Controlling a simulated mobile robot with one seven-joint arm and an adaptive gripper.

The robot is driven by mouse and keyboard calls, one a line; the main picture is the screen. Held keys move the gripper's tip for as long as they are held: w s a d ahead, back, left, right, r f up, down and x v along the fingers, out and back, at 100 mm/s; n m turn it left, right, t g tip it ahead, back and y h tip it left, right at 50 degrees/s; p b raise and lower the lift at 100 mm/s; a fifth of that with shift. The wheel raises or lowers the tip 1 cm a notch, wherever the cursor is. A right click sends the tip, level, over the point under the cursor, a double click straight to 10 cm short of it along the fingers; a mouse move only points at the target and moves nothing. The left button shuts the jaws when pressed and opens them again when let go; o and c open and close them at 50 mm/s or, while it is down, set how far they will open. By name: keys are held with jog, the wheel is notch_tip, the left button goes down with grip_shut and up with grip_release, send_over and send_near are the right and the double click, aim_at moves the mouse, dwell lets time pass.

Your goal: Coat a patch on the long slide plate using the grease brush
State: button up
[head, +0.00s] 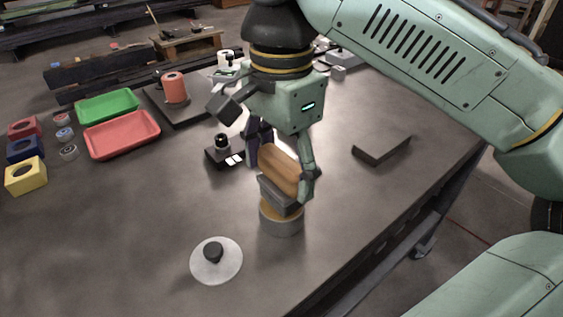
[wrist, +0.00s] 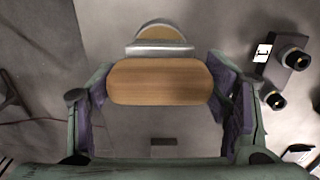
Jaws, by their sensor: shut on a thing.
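My gripper (head: 283,178) is shut on the grease brush, gripping its wooden handle (head: 284,170) from both sides. The handle also fills the middle of the wrist view (wrist: 160,82). The brush's grey lower part points down at a round grey tin (head: 281,225) with amber contents, partly covered by the brush. I cannot tell whether the bristles touch the contents. A long dark flat block (head: 381,149), which looks like the slide plate, lies to the right, apart from my gripper.
A white disc lid (head: 216,262) with a black knob lies left of the tin. A small black device (head: 222,151) stands behind my gripper. Red (head: 122,136) and green (head: 107,106) trays and coloured blocks are at left. Bare table lies between the tin and the dark block.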

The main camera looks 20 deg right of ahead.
jog(key=shift+f, duration=0.45)
dwell(1.5)
notch_tip(320, 180, up, 7)
jog(key=p, duration=0.7)
jog(key=shift+r, duration=0.15)
dwell(0.6)
